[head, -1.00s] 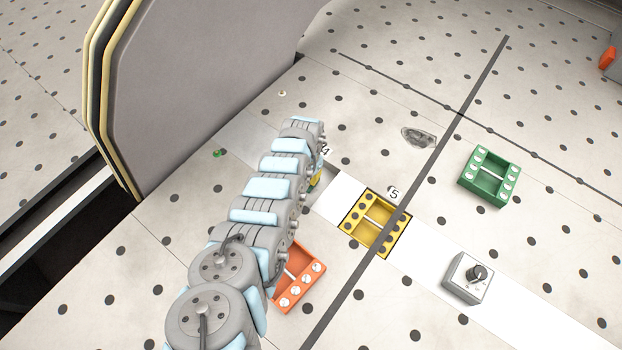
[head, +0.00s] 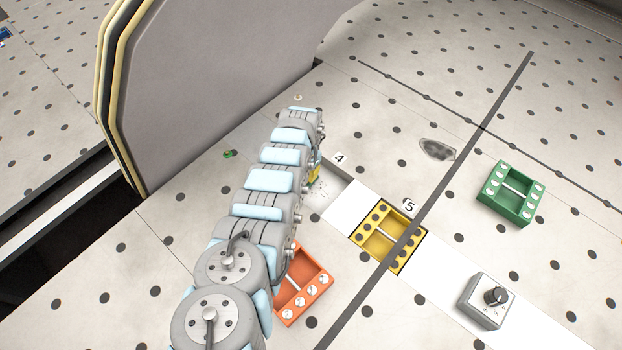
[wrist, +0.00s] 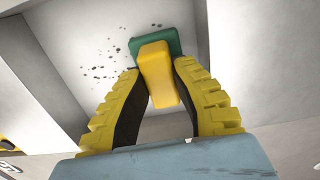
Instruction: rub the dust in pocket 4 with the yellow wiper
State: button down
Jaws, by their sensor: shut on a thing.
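My gripper (wrist: 160,105) is shut on the yellow wiper (wrist: 156,75) in the wrist view, its two yellow ribbed fingers on either side of the handle. The wiper's green end (wrist: 150,44) is over the pale pocket floor. I cannot tell whether it touches. Dark specks of dust (wrist: 98,62) lie beside it, to the left. In the head view, pocket 4 (head: 338,186) is a recess in the white strip beside the label "4", partly hidden by my arm. Some dust (head: 322,190) shows there, next to a yellow bit of the gripper or wiper.
A yellow block (head: 378,248) sits in the strip by label "5". An orange block (head: 313,290) stands in front, partly behind my arm. A green block (head: 511,193) and a knob box (head: 485,302) are to the right. A large grey panel (head: 220,80) rises at the back left.

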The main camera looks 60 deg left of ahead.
jog(key=shift+s+a+f+b, duration=0.1)
jog(key=shift+s+a+b, duration=0.15)
jog(key=shift+a+b, duration=0.35)
jog(key=shift+w+a+f+b, duration=0.2)
jog(key=shift+w+b, duration=0.25)
jog(key=shift+b, duration=0.65)
jog(key=shift+w+b, duration=0.25)
jog(key=shift+b, duration=0.2)
jog(key=shift+d+r+p, duration=0.1)
jog(key=shift+r+p, duration=0.1)
jog(key=shift+p, duration=0.25)
